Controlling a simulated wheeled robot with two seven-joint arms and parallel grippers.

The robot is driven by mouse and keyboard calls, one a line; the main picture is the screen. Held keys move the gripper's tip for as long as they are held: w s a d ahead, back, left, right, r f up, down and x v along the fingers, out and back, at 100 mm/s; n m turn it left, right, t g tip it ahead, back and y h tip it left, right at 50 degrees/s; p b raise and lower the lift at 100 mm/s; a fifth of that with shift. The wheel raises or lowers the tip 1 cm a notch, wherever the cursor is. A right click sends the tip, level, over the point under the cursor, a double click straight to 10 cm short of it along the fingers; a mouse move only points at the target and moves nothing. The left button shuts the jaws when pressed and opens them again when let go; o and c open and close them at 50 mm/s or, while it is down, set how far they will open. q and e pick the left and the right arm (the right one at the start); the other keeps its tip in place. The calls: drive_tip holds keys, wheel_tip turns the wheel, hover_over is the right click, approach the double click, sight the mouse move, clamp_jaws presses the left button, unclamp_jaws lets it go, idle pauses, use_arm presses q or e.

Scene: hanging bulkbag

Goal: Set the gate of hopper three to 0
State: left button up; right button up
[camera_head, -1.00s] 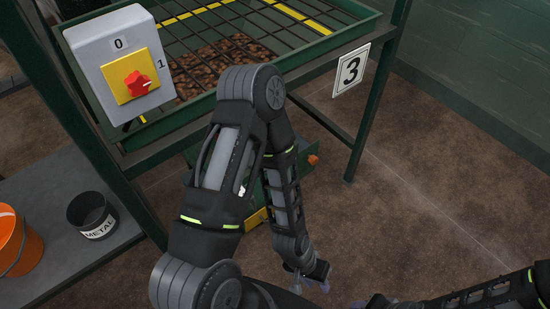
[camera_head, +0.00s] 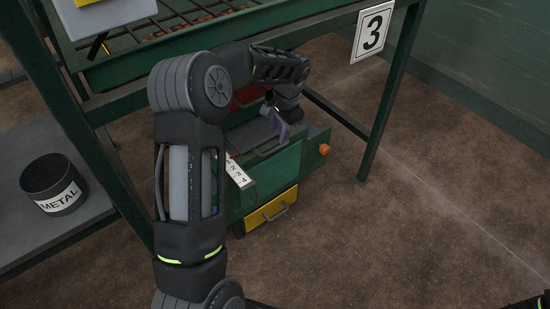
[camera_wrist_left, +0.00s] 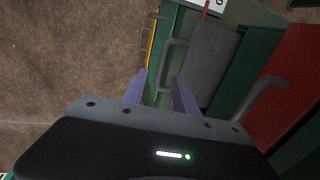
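The hopper with the white "3" sign (camera_head: 373,31) stands over a green gate box (camera_head: 275,172). In the left wrist view, part of the scale (camera_wrist_left: 203,4) with a 0 shows at the top, beside a thin red pointer (camera_wrist_left: 205,13). A grey plate (camera_wrist_left: 215,58) and a grey bar handle (camera_wrist_left: 166,72) lie ahead. My left gripper (camera_head: 286,124) is over the box; its purple fingers are apart with nothing gripped (camera_wrist_left: 159,92). My right gripper is out of view.
A yellow drawer-like front (camera_head: 270,211) with a handle is low on the box, and an orange knob (camera_head: 324,149) is at its right. Green frame legs (camera_head: 388,95) flank it. A black METAL bucket (camera_head: 52,184) stands left. The brown floor at right is clear.

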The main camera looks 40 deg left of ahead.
sight(275, 149)
use_arm(q)
drive_tip(key=shift+a+r, duration=0.2)
drive_tip(key=shift+r, duration=0.05)
drive_tip(key=f, duration=0.2)
drive_tip(key=a+f+b, duration=0.1)
drive_tip(key=f, duration=0.4)
drive_tip(key=shift+w+a+f, duration=0.2)
drive_tip(key=shift+f, duration=0.2)
clamp_jaws()
idle(1.2)
